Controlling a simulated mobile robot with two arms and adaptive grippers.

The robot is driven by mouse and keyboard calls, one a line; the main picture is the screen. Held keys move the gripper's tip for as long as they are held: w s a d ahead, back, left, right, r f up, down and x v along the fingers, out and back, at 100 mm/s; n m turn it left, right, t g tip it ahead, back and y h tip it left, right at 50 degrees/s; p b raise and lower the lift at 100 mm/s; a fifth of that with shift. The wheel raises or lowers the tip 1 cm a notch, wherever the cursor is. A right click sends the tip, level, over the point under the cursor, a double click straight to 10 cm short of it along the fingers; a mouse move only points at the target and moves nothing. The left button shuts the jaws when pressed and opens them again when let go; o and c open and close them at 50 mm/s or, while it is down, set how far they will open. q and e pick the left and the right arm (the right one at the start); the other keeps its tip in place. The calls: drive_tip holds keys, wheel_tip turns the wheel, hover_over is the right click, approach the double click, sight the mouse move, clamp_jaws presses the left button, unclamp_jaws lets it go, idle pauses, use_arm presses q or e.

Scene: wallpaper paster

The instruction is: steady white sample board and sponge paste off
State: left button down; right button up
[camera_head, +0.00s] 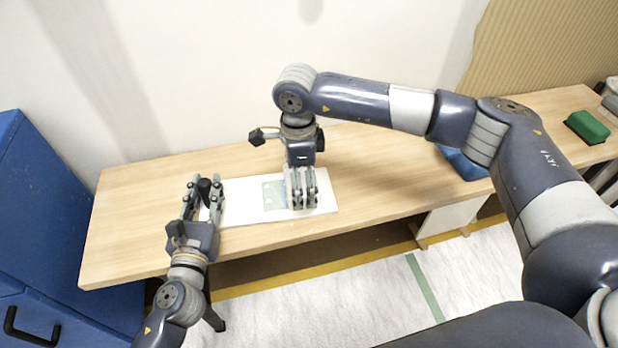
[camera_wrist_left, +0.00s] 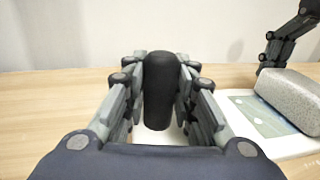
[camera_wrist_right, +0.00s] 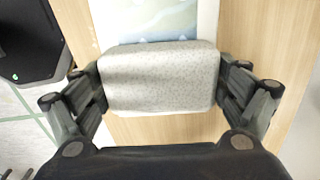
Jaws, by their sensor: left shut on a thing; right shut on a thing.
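The white sample board (camera_head: 240,189) lies flat on the wooden table (camera_head: 130,225), with a pale green-blue paste patch (camera_head: 273,195) on it. My left gripper (camera_head: 204,190) is shut on a black upright handle (camera_wrist_left: 160,90) at the board's left end. My right gripper (camera_head: 300,190) is shut on a grey speckled sponge (camera_wrist_right: 158,78), over the right part of the patch. The sponge also shows on the board in the left wrist view (camera_wrist_left: 292,98). The fingers hide most of it in the head view.
A blue cabinet (camera_head: 40,230) stands left of the table. A green block (camera_head: 587,127) sits at the table's far right, and a blue object (camera_head: 462,163) is partly hidden behind my right arm. The table's left end is clear.

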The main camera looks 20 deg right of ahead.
sight(262, 197)
use_arm(q)
drive_tip(key=shift+f, duration=0.3)
use_arm(e)
drive_tip(key=a, duration=0.8)
drive_tip(key=shift+w+a+f, duration=0.1)
drive_tip(key=shift+w+a, duration=0.25)
wheel_tip(262, 197, up, 8)
drive_tip(key=shift+d+r, duration=0.15)
drive_tip(key=shift+r, duration=0.1)
drive_tip(key=o, duration=0.4)
drive_tip(key=c, duration=0.3)
use_arm(q)
drive_tip(key=c, duration=1.2)
unclamp_jaws()
drive_tip(key=shift+c, duration=0.2)
drive_tip(key=shift+w+r, duration=0.1)
use_arm(e)
drive_tip(key=shift+w+f, duration=0.1)
use_arm(q)
drive_tip(key=shift+r, duration=0.1)
